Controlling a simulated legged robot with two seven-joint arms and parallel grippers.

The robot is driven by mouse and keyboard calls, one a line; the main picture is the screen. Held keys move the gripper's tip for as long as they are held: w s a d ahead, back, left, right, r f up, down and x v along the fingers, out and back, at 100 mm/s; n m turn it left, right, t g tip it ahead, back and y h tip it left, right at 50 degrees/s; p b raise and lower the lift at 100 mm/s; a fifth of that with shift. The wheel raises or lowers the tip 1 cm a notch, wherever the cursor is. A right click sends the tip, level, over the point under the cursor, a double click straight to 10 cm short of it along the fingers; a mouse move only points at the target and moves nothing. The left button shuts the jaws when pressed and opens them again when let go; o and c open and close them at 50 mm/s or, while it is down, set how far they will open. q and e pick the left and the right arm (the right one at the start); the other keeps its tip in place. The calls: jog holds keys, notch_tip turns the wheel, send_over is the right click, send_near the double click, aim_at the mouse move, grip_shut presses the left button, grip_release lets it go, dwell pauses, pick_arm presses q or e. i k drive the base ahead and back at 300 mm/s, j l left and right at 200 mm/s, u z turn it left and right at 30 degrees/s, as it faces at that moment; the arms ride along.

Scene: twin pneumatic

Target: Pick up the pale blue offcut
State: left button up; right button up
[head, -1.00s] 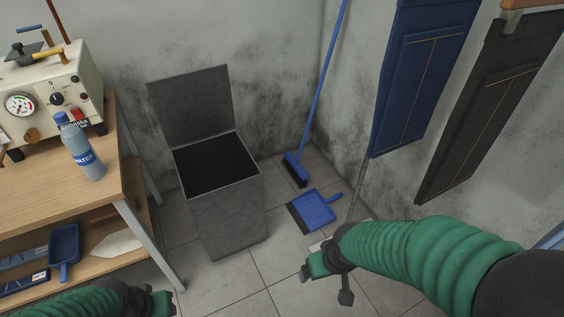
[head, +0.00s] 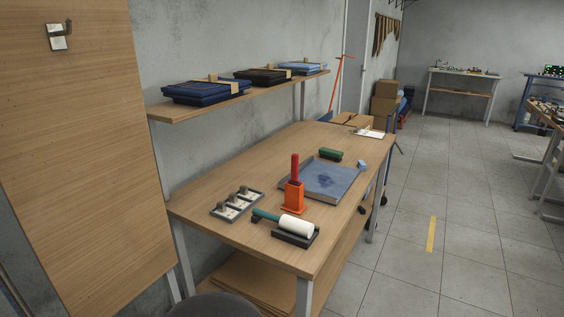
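A small pale blue piece (head: 362,164) lies on the wooden workbench (head: 240,165), near its right edge. It may be the offcut; it is too small to make out its form. It sits just beyond the corner of a blue-grey slab or tray (head: 325,181) with a darker stain on it. Neither of my grippers shows in the head view now.
A green-backed brush (head: 331,154), an orange holder (head: 294,198) with a red handle, a white roller (head: 296,225) and a metal rack (head: 237,204) share the bench. Folded cloths (head: 205,91) lie on the shelf above.

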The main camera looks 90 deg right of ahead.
aim_at(362, 166)
jog(key=z, duration=3.35)
